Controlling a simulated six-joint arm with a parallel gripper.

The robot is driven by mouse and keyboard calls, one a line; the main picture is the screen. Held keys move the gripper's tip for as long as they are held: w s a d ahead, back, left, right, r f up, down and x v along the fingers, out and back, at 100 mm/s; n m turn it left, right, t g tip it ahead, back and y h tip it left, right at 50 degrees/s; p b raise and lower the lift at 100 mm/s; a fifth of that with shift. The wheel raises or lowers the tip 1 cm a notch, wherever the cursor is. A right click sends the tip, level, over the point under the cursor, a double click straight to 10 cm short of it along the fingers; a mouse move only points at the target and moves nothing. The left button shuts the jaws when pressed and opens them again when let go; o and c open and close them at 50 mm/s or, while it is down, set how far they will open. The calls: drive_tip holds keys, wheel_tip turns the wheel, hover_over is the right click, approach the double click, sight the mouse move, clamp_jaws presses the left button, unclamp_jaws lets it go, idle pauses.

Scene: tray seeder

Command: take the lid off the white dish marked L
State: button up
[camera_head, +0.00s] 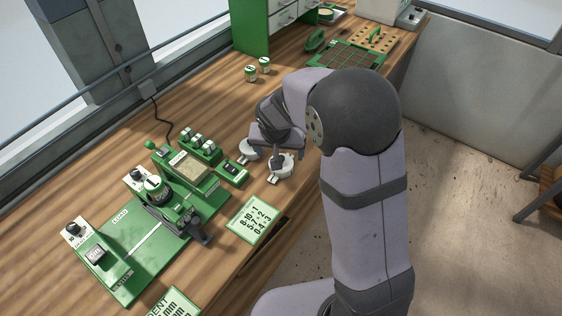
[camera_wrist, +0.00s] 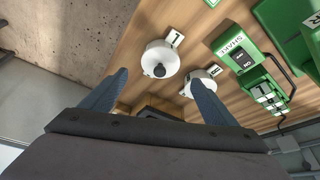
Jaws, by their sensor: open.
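Two white round dishes stand side by side on the wooden bench, each with a small white tag. In the wrist view the nearer-to-edge dish (camera_wrist: 160,60) has a lid with a black knob (camera_wrist: 160,71); its tag (camera_wrist: 174,37) bears a mark that looks like an L, seen turned. In the head view this dish (camera_head: 285,168) is partly under my gripper. The other dish (camera_wrist: 203,74) is partly covered by a finger; its tag is hard to read. It also shows in the head view (camera_head: 248,151). My gripper (camera_wrist: 158,77) is open and empty, fingers apart above the dishes.
A green SHAKE box (camera_wrist: 240,50) stands beside the dishes. A green-edged number card (camera_head: 252,220) lies near the bench's front edge. Green apparatus (camera_head: 125,255) fills the left. Two small jars (camera_head: 251,73) stand further back, with bare wood around them.

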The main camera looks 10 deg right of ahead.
sight(287, 161)
drive_tip(key=shift+p+x, duration=0.8)
drive_tip(key=shift+x, duration=1.75)
drive_tip(key=shift+s+f, duration=0.1)
drive_tip(key=shift+s, duration=0.05)
drive_tip(key=c, duration=1.1)
